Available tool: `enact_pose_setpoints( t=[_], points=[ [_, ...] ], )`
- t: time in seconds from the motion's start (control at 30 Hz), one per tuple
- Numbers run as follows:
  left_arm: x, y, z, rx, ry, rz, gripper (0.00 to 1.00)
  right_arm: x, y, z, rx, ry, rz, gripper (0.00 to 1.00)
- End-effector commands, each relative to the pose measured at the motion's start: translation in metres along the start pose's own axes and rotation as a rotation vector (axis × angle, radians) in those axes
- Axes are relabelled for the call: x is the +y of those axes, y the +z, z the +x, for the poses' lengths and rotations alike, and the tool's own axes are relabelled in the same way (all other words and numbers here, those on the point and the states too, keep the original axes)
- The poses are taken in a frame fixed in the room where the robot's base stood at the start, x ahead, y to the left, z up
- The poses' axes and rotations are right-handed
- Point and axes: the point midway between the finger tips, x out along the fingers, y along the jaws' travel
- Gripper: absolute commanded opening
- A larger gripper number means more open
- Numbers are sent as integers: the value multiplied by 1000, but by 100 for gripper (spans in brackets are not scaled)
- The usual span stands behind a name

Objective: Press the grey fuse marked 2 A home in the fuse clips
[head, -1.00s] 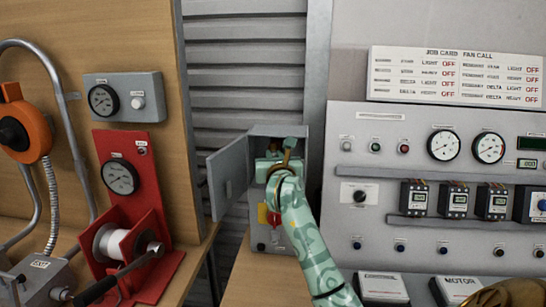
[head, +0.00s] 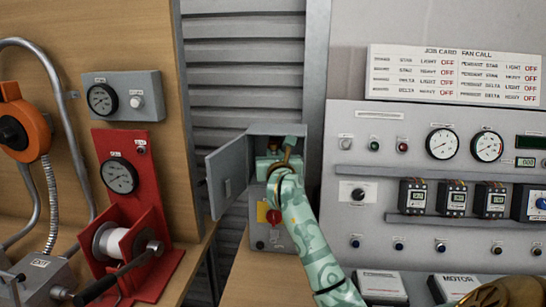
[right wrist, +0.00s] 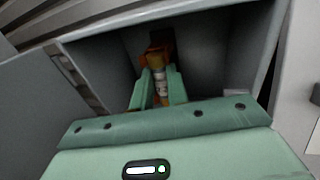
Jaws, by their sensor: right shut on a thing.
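The fuse (right wrist: 161,86) shows in the right wrist view as a small pale cylinder with dark marks too small to read. My right gripper (right wrist: 160,92) is shut on it, one green finger on each side. The copper-coloured fuse clips (right wrist: 157,57) are at the fuse's far end, deep in the open grey box. I cannot tell how far the fuse sits in them. In the head view my right gripper (head: 279,161) reaches into the grey fuse box (head: 257,205) and hides the fuse. My left gripper is out of view.
The box door (head: 228,174) stands open to the left. A red knob on a yellow plate (head: 268,214) is below the opening. The box walls leave little room around the gripper. A control panel (head: 440,180) is on the right, a red winch (head: 127,200) on the left.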

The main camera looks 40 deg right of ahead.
Motion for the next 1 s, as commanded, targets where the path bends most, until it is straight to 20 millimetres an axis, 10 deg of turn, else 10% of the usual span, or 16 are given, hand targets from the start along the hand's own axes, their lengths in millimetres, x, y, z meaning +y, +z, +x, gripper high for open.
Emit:
enact_pose_setpoints(
  t=[0.37, 0.4, 0.47, 1.0],
  points=[
    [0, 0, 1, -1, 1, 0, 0, -4, 0, 4, -3, -5, -4, 0],
    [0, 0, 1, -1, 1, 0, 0, -4, 0, 4, -3, -5, -4, 27],
    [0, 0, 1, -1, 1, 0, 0, -3, 0, 4, -3, -5, -4, 41],
    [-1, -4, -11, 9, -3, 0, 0, 4, 2, -18, -1, -1, -1, 41]
  ],
)
